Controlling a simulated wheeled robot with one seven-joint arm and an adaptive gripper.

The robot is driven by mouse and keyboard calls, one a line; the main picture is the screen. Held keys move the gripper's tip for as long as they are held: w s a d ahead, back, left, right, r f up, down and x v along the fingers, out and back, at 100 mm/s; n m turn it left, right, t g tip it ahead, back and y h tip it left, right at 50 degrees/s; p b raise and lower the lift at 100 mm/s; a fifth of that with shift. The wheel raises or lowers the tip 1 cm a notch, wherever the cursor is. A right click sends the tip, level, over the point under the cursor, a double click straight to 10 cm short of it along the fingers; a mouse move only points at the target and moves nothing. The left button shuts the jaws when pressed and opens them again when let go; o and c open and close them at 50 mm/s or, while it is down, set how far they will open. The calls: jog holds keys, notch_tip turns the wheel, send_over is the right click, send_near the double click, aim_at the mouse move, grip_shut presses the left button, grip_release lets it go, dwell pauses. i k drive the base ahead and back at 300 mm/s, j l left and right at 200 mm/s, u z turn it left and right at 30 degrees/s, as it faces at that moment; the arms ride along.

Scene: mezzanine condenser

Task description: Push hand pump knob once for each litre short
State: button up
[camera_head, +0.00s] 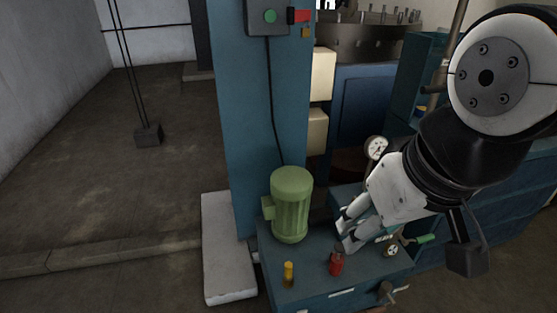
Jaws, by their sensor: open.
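My gripper (343,230) is open and points down and left over the blue tank top (312,277), with nothing between its fingers. A short red cylinder with a knob-like top (337,262) stands on the tank just below the lower fingertip; I cannot tell whether they touch. A thin yellow upright piece (288,273) stands to its left. I cannot tell which of these is the hand pump knob. A small dial (392,251) sits right of the red piece, too small to read. A round white gauge (376,147) shows behind my gripper; its reading is unclear.
A green motor (291,205) stands on the tank left of my gripper. A blue column (254,130) with a switch box (271,15) rises behind it. A green handle (426,239) is at the right. Open floor (130,190) lies left.

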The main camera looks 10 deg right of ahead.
aim_at(339, 248)
jog(key=z, duration=0.45)
jog(key=i, duration=0.65)
jog(key=j+z, duration=0.15)
jog(key=j, duration=0.35)
jog(key=j+z, duration=0.15)
jog(key=j, duration=0.35)
jog(key=k+j+z, duration=0.2)
jog(key=j, duration=0.3)
jog(key=j+z, duration=0.15)
jog(key=j, duration=0.35)
jog(key=k+j+z, duration=0.15)
jog(key=j, duration=0.3)
